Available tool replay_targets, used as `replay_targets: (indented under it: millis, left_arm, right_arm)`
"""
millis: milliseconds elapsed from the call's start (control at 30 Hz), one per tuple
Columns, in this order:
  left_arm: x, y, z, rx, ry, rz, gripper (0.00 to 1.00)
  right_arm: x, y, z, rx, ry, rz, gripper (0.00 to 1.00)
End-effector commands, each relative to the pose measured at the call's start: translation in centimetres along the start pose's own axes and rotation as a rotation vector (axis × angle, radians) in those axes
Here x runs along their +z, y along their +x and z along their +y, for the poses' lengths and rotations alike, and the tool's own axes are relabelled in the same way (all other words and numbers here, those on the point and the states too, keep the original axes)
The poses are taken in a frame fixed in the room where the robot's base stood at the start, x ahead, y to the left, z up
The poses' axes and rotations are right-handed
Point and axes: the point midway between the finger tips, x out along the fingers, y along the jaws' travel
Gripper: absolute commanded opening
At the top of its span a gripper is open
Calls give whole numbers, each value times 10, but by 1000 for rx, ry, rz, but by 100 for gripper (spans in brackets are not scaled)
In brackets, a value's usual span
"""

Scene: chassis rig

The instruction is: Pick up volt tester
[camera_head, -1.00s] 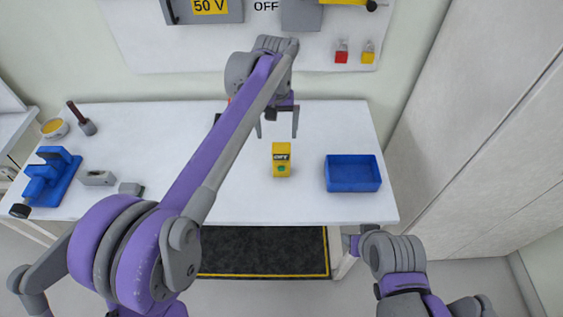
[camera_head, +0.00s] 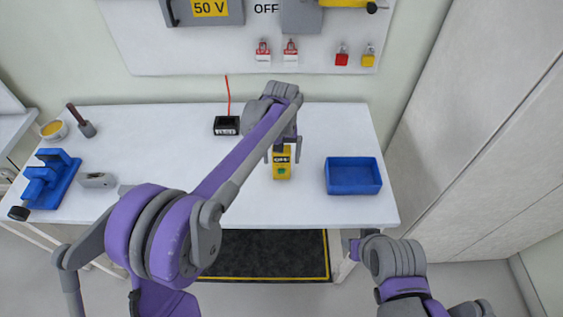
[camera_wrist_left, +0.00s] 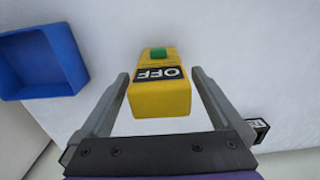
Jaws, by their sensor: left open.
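The volt tester, a yellow box with a dark OFF display and a green button (camera_head: 282,172), stands on the white table. It also shows in the left wrist view (camera_wrist_left: 160,98), with its display end toward me. My left gripper (camera_head: 283,158) is open at the tester, and in the left wrist view its two fingers (camera_wrist_left: 160,85) stand on either side of the yellow body. A gap shows beside the fingers. Part of the tester's top is hidden behind the gripper in the head view. My right arm shows at the lower right, but its gripper cannot be made out.
A blue tray (camera_head: 353,189) stands right of the tester. A small black device (camera_head: 227,126) with a red lead sits at the back. A panel with padlocks hangs behind.

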Motion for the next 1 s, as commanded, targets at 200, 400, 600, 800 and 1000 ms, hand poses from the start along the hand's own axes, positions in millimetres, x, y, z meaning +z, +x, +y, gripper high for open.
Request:
replay_targets:
  millis: [200, 400, 600, 800, 1000]
  left_arm:
    - [0, 2, 0, 0, 0, 0, 100]
    - [0, 2, 0, 0, 0, 0, 69]
    - [0, 2, 0, 0, 0, 0, 33]
    - [0, 2, 0, 0, 0, 0, 5]
    - [0, 0, 0, 0, 0, 0, 5]
  right_arm:
    - [0, 0, 0, 0, 0, 0, 50]
    - [0, 0, 0, 0, 0, 0, 50]
    - [0, 0, 0, 0, 0, 0, 50]
    - [0, 0, 0, 0, 0, 0, 50]
    - [0, 0, 0, 0, 0, 0, 50]
